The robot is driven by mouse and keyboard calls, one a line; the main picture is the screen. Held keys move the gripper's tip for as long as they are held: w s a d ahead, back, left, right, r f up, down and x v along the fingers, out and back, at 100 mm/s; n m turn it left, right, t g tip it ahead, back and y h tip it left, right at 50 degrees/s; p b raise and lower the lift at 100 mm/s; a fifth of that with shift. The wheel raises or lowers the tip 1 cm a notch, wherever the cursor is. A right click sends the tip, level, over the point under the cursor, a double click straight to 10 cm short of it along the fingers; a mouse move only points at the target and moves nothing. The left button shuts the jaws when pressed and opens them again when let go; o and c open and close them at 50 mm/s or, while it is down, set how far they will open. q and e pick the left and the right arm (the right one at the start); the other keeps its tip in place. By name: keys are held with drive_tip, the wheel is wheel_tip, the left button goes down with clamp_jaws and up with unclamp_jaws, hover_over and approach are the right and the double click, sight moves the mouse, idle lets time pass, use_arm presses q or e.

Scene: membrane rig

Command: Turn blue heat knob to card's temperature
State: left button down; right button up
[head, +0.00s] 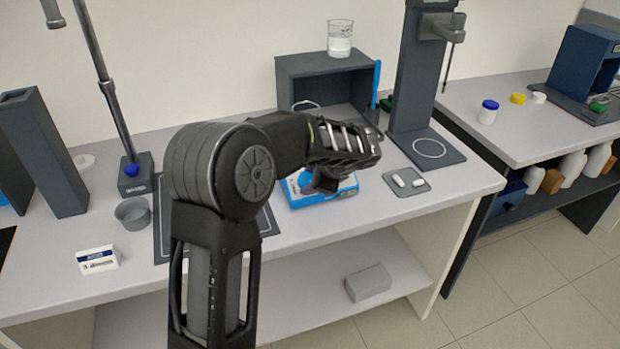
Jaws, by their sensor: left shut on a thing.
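My left gripper (348,150) is above the middle of the bench, in front of the dark box-shaped unit. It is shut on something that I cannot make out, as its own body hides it. A blue knob (131,170) shows on the dark base of a stand at the left, well apart from the gripper. A small white card or box with a blue band (97,260) stands at the front left of the bench; its print is too small to read. My right gripper is not in view.
A blue and white box (318,192) lies under my gripper. A dark open unit (325,68) carries a glass beaker (340,38). A tall dark stand (415,85) and a small grey tray (407,181) are to the right. A grey cup (132,214) stands left of my arm.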

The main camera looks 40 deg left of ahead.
use_arm(q)
drive_tip(key=shift+m, duration=0.6)
drive_tip(key=shift+d, duration=0.1)
drive_tip(key=c, duration=0.8)
unclamp_jaws()
drive_tip(key=b+v, duration=0.1)
drive_tip(key=v, duration=0.6)
drive_tip(key=shift+s+d+r, duration=0.15)
drive_tip(key=shift+d+r, duration=0.05)
drive_tip(key=shift+r, duration=0.05)
